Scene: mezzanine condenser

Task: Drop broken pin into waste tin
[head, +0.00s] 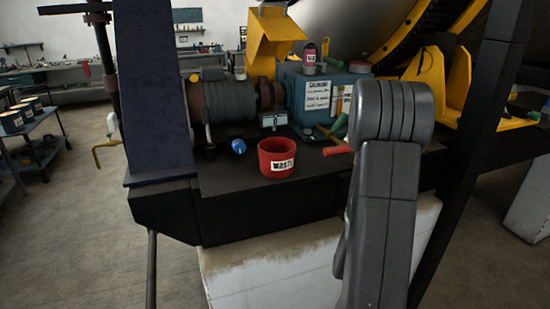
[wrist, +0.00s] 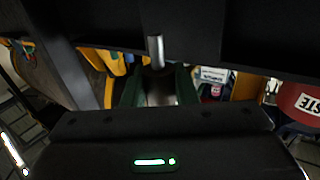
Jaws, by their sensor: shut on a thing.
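The red waste tin (head: 277,158), with a white label, stands upright on the dark ledge in the head view. It also shows at the right edge of the wrist view (wrist: 300,103). In the wrist view, my gripper (wrist: 157,72) is shut on a short silvery metal pin (wrist: 156,50), whose end sticks out between the fingers. The tin is to the right of the fingers there, apart from the pin. In the head view my grey arm stands right of the tin, and my gripper and the pin cannot be made out.
The dark ledge (head: 320,192) holds the tin near its front edge. A blue-capped item (head: 238,147) lies left of it, and a red-handled tool (head: 337,150) lies right. A winch drum (head: 229,101) and blue box (head: 318,95) stand behind. A dark upright post (head: 153,85) rises at left.

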